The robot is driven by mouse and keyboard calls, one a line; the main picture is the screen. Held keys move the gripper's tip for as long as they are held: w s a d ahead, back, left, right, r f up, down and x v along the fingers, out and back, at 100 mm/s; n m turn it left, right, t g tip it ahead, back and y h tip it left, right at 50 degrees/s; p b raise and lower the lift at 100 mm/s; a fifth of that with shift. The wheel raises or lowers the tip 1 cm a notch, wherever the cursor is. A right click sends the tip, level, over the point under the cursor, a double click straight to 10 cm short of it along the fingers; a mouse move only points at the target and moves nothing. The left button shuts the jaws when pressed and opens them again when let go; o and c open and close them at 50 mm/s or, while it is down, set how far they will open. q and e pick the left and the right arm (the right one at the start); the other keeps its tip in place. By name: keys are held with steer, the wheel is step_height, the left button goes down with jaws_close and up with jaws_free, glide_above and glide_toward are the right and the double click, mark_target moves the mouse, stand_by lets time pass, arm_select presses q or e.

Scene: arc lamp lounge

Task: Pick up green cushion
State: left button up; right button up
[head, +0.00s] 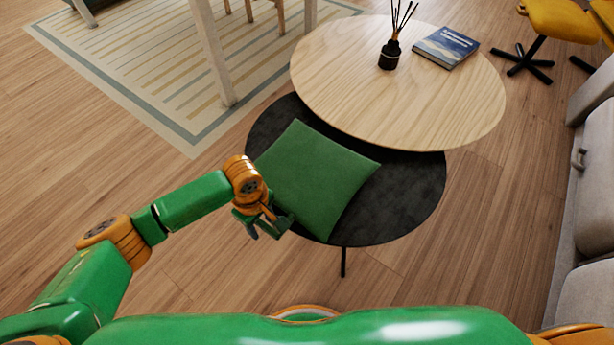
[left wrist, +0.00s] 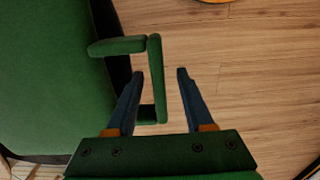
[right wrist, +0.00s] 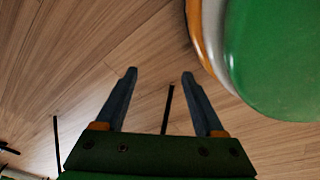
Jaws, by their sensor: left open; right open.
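The green cushion (head: 315,180) lies tilted on the dark lower round tabletop (head: 405,205). It fills the left side of the left wrist view (left wrist: 45,75). A green handle-like loop (left wrist: 157,85) sticks out from its near edge. My left gripper (head: 268,228) is at the cushion's near-left edge. In the left wrist view, its open fingers (left wrist: 160,74) stand on either side of the loop's outer bar; contact is not clear. My right gripper (right wrist: 160,74) is open and empty above the wood floor; it does not show in the head view.
A light wood round tabletop (head: 400,85) overlaps the back of the dark one, bearing a reed diffuser (head: 389,54) and a blue book (head: 446,47). A grey sofa (head: 590,200) stands right. A yellow chair (head: 556,18) stands back right.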

arm_select(q)
steer(key=shift+f, duration=0.5)
steer(key=shift+r, duration=0.1)
jaws_close()
stand_by(0.9)
